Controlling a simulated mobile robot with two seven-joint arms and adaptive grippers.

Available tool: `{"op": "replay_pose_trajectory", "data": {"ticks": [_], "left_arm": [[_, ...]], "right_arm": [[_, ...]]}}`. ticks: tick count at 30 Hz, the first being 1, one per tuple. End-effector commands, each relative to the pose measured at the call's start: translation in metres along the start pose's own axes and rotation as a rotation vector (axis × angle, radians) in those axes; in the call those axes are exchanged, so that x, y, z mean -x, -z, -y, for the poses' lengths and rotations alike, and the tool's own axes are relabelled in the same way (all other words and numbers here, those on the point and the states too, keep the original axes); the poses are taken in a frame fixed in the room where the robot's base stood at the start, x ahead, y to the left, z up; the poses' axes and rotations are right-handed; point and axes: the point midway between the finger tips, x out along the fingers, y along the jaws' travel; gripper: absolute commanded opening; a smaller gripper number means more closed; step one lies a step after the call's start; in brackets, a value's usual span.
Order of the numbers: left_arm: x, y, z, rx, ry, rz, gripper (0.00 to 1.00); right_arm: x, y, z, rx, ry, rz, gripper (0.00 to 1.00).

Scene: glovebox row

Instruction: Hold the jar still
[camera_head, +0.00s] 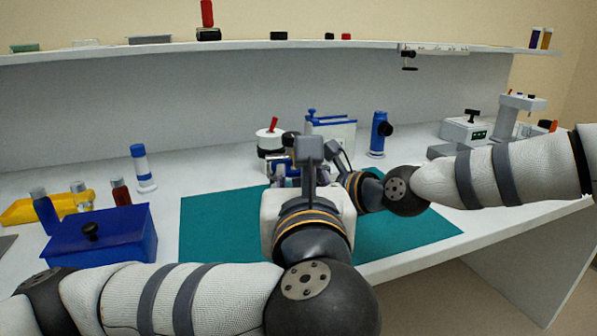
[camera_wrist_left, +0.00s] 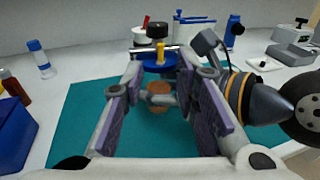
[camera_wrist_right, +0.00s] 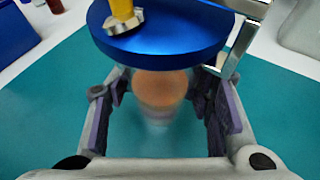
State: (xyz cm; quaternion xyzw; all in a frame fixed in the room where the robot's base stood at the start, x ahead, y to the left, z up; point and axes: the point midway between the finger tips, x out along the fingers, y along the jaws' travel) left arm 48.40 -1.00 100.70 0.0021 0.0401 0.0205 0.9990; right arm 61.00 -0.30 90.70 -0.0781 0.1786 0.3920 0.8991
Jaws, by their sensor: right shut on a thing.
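The jar (camera_wrist_right: 160,94) is a small clear vessel with orange-brown contents, above the green mat. My right gripper (camera_wrist_right: 165,80) has its purple-padded fingers on both sides of it and is shut on it. A blue disc (camera_wrist_right: 160,35) with a yellow post overlaps the jar's top and hides the fingertips.
The green mat (camera_head: 215,225) has bare room at left and right. A blue box (camera_head: 100,238), small bottles and a yellow tray (camera_head: 20,212) stand at left. A white-and-blue bottle (camera_head: 143,170) and a blue device (camera_head: 378,135) stand behind. A balance (camera_head: 465,130) is at right.

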Motion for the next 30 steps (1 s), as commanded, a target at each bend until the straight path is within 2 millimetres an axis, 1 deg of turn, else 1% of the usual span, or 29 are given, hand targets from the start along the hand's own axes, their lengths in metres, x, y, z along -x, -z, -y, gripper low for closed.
{"op": "replay_pose_trajectory", "data": {"ticks": [1, 2, 3, 5, 6, 8, 9, 11, 12, 14, 15, 16, 18, 21, 24, 26, 28, 30], "left_arm": [[0.0, 0.0, 0.0, 0.0, 0.0, 0.0, 0.28], [0.0, 0.0, 0.0, 0.0, 0.0, 0.0, 0.23], [-0.001, -0.001, 0.0, -0.007, 0.003, 0.008, 0.14], [-0.004, -0.009, -0.001, -0.048, 0.018, 0.058, 0.0], [-0.007, -0.019, -0.002, -0.107, 0.041, 0.122, 0.0], [-0.011, -0.039, -0.005, -0.252, 0.089, 0.258, 0.0], [-0.013, -0.052, -0.008, -0.383, 0.129, 0.361, 0.0], [-0.015, -0.063, -0.016, -0.609, 0.189, 0.498, 0.0], [-0.015, -0.064, -0.025, -0.762, 0.227, 0.567, 0.0], [-0.014, -0.058, -0.042, -0.973, 0.285, 0.634, 0.0], [-0.012, -0.05, -0.055, -1.097, 0.323, 0.659, 0.0], [-0.01, -0.043, -0.065, -1.177, 0.351, 0.67, 0.0], [-0.003, -0.025, -0.088, -1.325, 0.415, 0.678, 0.0], [0.008, -0.003, -0.111, -1.45, 0.493, 0.676, 0.0], [0.016, 0.011, -0.12, -1.505, 0.543, 0.676, 0.0], [0.017, 0.016, -0.121, -1.519, 0.559, 0.676, 0.0], [0.013, 0.018, -0.117, -1.526, 0.567, 0.675, 0.0], [0.004, 0.018, -0.107, -1.526, 0.568, 0.675, 0.0]], "right_arm": [[0.0, 0.001, 0.0, -0.001, -0.001, -0.001, 0.06], [0.0, 0.001, 0.0, -0.001, -0.001, -0.001, 0.06], [0.0, 0.001, 0.0, -0.001, -0.001, -0.001, 0.06], [0.0, 0.001, 0.0, -0.001, -0.001, -0.001, 0.06], [0.0, 0.001, 0.0, -0.001, -0.001, -0.001, 0.06], [0.0, 0.001, 0.0, -0.001, -0.001, -0.001, 0.06], [0.0, 0.001, 0.0, -0.001, -0.001, -0.001, 0.06], [0.0, 0.001, 0.0, -0.001, -0.001, -0.001, 0.06], [0.0, 0.001, 0.0, -0.001, -0.001, -0.001, 0.06], [0.0, 0.001, 0.0, -0.001, -0.001, -0.001, 0.06], [0.0, 0.001, 0.0, -0.001, -0.001, -0.001, 0.06], [0.0, 0.001, 0.0, -0.001, -0.001, -0.001, 0.06], [0.0, 0.001, 0.0, -0.001, -0.001, -0.001, 0.06], [0.0, 0.001, 0.0, -0.001, -0.001, -0.001, 0.06], [0.0, 0.001, 0.0, -0.001, -0.001, -0.001, 0.06], [0.0, 0.001, 0.0, -0.001, -0.001, -0.001, 0.06], [0.0, 0.001, 0.0, -0.001, -0.001, -0.001, 0.06], [0.0, 0.001, 0.0, -0.001, -0.001, -0.001, 0.06]]}}
